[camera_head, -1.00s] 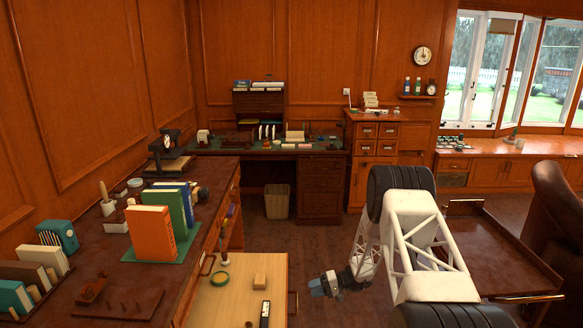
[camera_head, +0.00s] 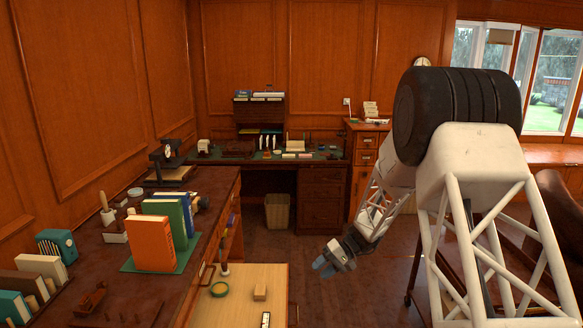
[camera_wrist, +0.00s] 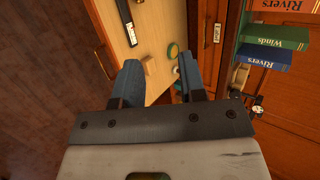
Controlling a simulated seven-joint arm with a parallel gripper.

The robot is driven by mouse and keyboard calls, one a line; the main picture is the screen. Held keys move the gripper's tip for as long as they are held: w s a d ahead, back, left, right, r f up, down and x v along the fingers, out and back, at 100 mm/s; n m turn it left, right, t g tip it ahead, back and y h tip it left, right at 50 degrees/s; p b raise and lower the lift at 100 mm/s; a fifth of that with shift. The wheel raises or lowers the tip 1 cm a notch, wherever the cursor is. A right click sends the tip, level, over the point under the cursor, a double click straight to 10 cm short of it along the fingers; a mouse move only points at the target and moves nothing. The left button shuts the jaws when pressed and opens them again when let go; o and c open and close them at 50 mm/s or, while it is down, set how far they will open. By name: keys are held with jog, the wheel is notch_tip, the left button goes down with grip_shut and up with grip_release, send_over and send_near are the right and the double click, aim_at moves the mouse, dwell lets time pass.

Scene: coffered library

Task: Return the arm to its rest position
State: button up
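My gripper (camera_head: 333,262) hangs over the dark floor, right of the open pale wooden drawer (camera_head: 237,306) and apart from it. In the wrist view its two blue fingers (camera_wrist: 160,68) stand apart with nothing held between them. My white lattice arm fills the right side of the head view, with its elbow raised high and its forearm slanting down to the gripper. Beyond the fingers, the wrist view shows the drawer (camera_wrist: 130,40).
A green ring (camera_head: 219,289) and a wooden block (camera_head: 259,292) lie in the drawer. The dark desk (camera_head: 190,214) at left bears orange (camera_head: 149,244), green and blue books. A waste bin (camera_head: 278,211) stands farther back. The floor around the gripper looks clear.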

jog(key=s+d+r+t+h, duration=0.1)
jog(key=s+d+r+h, duration=0.15)
jog(key=s+r, duration=0.8)
jog(key=s+d+r+h, duration=0.1)
jog(key=s+r+h, duration=0.2)
jog(key=s+r, duration=0.7)
jog(key=s+d+r+t+h, duration=0.2)
jog(key=s, duration=1.1)
jog(key=s+d+r+m+t+h, duration=0.1)
jog(key=s+d+r+t+h, duration=0.1)
jog(key=s, duration=1.1)
jog(key=shift+d+m+h, duration=0.3)
jog(key=shift+d+h, duration=0.15)
jog(key=shift+o, duration=0.3)
